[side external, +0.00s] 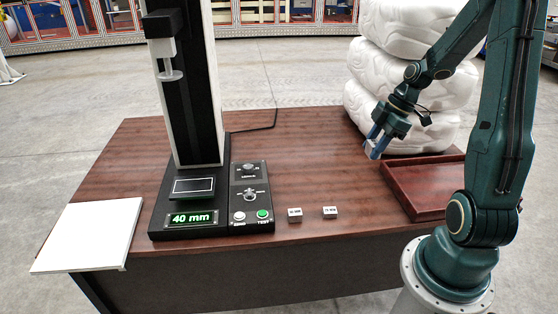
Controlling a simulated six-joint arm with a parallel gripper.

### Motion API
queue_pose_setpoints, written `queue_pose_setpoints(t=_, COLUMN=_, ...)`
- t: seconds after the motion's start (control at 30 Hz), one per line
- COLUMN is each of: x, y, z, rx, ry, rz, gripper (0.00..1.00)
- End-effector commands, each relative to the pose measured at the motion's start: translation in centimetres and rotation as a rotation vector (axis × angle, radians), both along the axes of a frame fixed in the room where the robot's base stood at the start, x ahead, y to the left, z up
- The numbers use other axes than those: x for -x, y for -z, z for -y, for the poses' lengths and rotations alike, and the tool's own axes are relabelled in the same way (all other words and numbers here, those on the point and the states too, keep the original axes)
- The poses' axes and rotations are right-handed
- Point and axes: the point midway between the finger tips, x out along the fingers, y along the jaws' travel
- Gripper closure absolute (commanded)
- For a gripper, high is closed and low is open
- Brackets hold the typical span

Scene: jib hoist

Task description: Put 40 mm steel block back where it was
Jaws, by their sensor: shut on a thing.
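My gripper (378,139) is shut on a small light grey steel block (371,150) and holds it above the table, near the left end of the wooden tray (440,165). The block is partly hidden by the fingers, and its label cannot be read. Two other small grey blocks stand apart on the table, a left one (295,214) and a right one (330,212). Their markings are too small to read surely. The measuring machine (190,229) shows "40 mm" on its green display (192,219). Its small dark plate (193,188) looks empty.
A control panel (250,193) with knobs and buttons adjoins the machine. A white board (92,232) lies at the table's left edge. White wrapped bulky stacks (385,85) stand behind the tray.

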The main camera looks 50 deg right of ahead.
Motion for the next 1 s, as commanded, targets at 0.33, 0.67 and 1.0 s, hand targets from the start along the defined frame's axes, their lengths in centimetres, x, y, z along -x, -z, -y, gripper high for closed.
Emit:
queue_pose_setpoints(t=0.33, x=-0.1, y=2.4, z=-0.1, rx=-0.004, ry=-0.001, rz=-0.001, gripper=1.0)
queue_pose_setpoints(t=0.67, x=-0.1, y=7.6, z=-0.1, rx=-0.004, ry=0.0, rz=-0.002, gripper=1.0)
queue_pose_setpoints(t=1.0, x=-0.1, y=12.4, z=-0.1, rx=-0.003, ry=0.001, rz=-0.002, gripper=1.0)
